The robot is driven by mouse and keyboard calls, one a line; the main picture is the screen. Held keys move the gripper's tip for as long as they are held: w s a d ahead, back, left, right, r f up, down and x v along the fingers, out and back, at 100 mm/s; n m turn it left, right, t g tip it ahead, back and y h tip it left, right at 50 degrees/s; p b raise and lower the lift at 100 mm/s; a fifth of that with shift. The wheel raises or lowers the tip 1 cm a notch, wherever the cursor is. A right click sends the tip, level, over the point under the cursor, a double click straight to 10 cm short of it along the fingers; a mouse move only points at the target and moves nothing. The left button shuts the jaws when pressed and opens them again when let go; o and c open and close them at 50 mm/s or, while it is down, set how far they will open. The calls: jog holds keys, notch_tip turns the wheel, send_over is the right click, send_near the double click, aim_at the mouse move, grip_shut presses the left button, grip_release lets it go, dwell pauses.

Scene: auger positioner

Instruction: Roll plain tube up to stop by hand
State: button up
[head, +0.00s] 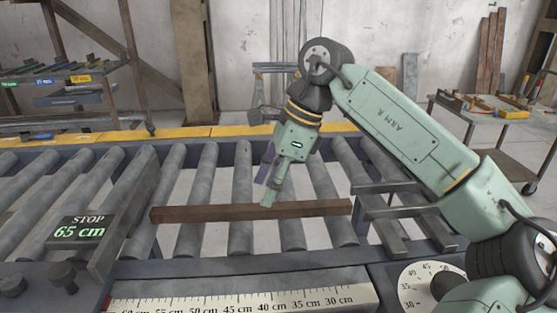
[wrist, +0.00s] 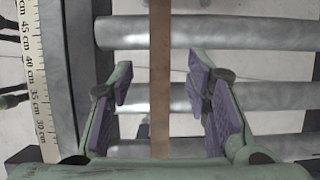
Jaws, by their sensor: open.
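The plain tube (head: 250,211) is a long brown bar lying across the grey rollers. The stop (head: 122,212) is a dark upright plate at the left, with a display reading "STOP 65 cm" (head: 82,230). The tube's left end appears a short gap right of the plate. My gripper (head: 266,192) points down over the tube, right of its middle. In the wrist view my gripper (wrist: 165,95) is open, with purple pads on either side of the tube (wrist: 160,75) and clear space between pads and tube. Whether the fingertips reach down to tube height is hard to tell.
A white ruler (head: 245,299) runs along the front edge of the roller bed. A dial (head: 425,283) is at the front right. Dark support bars (head: 395,210) stand at the tube's right end. A yellow rail (head: 190,132) edges the back. A cart with tools (head: 500,115) stands back right.

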aim_at(259, 207)
jog(key=shift+p+x, duration=0.4)
jog(key=shift+x, duration=2)
jog(key=shift+c, duration=0.4)
grip_shut()
